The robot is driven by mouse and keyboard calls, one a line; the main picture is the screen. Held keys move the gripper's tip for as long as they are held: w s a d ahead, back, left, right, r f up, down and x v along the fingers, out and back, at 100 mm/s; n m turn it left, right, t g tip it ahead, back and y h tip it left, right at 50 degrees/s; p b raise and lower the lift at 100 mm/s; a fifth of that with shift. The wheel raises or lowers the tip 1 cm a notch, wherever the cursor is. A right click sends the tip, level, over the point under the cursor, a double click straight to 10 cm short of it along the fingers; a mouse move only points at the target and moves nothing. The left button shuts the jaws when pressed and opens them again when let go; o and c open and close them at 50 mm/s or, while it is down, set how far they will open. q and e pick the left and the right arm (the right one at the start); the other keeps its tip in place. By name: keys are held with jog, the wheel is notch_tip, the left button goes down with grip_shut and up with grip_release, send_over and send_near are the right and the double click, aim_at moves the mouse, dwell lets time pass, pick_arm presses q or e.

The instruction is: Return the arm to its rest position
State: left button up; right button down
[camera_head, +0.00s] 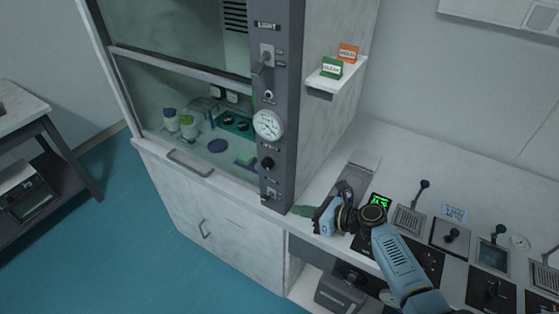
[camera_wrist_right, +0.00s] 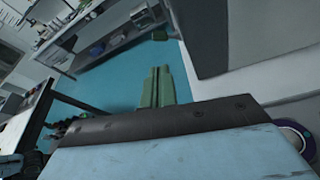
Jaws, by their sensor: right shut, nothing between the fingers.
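My right arm (camera_head: 400,262) is blue and black and reaches in from the lower right in the head view. Its gripper (camera_head: 304,211) is over the front left part of the white bench, close to the fume hood's corner post. In the wrist view the two green fingers (camera_wrist_right: 158,86) lie side by side, shut and empty, pointing out over the blue floor. My left gripper is not in the head view.
The fume hood (camera_head: 283,130) stands left of the gripper, with bottles (camera_head: 187,124) inside. A small shelf (camera_head: 338,75) holds green and orange signs. The white bench (camera_head: 420,150) carries a control panel with levers. A side table (camera_head: 20,115) stands far left; blue floor between is clear.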

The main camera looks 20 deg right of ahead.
jog(key=s+a+f+n+g+h, duration=0.1)
jog(key=s+a+n+g+h, duration=0.15)
jog(key=s+n, duration=0.55)
jog(key=s+a+f+n+g+h, duration=0.1)
jog(key=s+a+n+g, duration=0.15)
jog(key=s+n, duration=0.55)
jog(key=s+d+r+n+g+h, duration=0.1)
jog(key=s+d+r+n+h, duration=0.25)
jog(key=s+n, duration=0.35)
jog(key=s+d+r+n+h, duration=0.25)
jog(key=s+r+n, duration=0.2)
jog(key=n, duration=0.35)
notch_tip(320, 180, down, 34)
jog(key=s+f+g+b, duration=0.1)
jog(key=s+g+b, duration=0.1)
jog(key=b, duration=0.7)
jog(key=s+d+f+b, duration=0.1)
jog(key=s+f+b, duration=0.2)
jog(key=s+f, duration=0.5)
jog(key=s+d+f+n+b, duration=0.1)
jog(key=s+f+b, duration=0.3)
jog(key=s+f, duration=0.4)
notch_tip(320, 180, down, 5)
jog(key=shift+d+r+g+h, duration=0.2)
jog(key=shift+d+g+h, duration=0.15)
jog(key=shift+d+g, duration=0.1)
